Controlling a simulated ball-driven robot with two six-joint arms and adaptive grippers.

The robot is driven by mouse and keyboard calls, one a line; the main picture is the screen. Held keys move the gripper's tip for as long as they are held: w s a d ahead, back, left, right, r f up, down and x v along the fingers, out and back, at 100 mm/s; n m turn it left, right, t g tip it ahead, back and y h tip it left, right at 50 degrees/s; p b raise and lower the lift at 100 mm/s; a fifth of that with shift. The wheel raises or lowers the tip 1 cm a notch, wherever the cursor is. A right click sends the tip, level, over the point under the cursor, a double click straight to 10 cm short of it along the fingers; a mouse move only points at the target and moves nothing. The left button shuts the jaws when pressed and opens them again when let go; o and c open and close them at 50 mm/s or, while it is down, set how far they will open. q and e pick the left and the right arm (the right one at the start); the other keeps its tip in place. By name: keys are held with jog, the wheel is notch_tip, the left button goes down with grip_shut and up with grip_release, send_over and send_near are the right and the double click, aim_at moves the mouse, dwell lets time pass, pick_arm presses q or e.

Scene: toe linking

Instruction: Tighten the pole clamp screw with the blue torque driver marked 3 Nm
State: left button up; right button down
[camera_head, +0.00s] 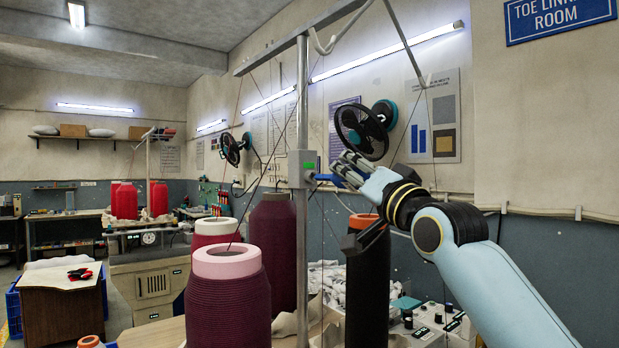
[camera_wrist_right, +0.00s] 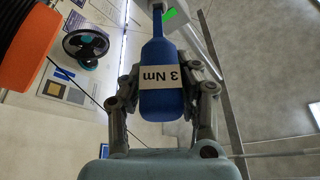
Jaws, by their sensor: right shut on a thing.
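The grey pole clamp (camera_head: 300,168), with a green patch, sits on the upright metal pole (camera_head: 302,95) in the head view. My right gripper (camera_head: 345,172) is just right of the clamp, shut on the blue torque driver (camera_head: 328,178). In the right wrist view the driver (camera_wrist_right: 158,108) lies between both fingers, its white label reading 3 Nm upside down. Its narrow end points at the clamp, whose green patch (camera_wrist_right: 170,14) shows at the top. The screw is hidden, and I cannot tell whether the tip is seated in it. My left gripper is out of view.
Large maroon yarn cones (camera_head: 230,300) stand below and left of the pole. A dark cone with an orange top (camera_head: 368,275) stands below my right gripper. Thin threads run down from the overhead bar (camera_head: 300,35).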

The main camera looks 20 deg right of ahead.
jog(key=shift+s+d, duration=0.1)
jog(key=shift+s, duration=0.25)
jog(key=s, duration=0.2)
jog(key=s+d, duration=0.1)
jog(key=shift+s+d, duration=0.1)
jog(key=shift+s, duration=0.25)
jog(key=n+y+b, duration=0.1)
jog(key=n+b, duration=0.1)
jog(key=n, duration=0.1)
jog(key=n+y+b, duration=0.2)
jog(key=n+b, duration=0.1)
jog(key=n+y+b, duration=0.1)
jog(key=n+b, duration=0.1)
jog(key=b, duration=0.1)
jog(key=shift+s+a+r+n+y, duration=0.15)
jog(key=shift+a+n+y, duration=0.1)
jog(key=shift+n+y, duration=0.15)
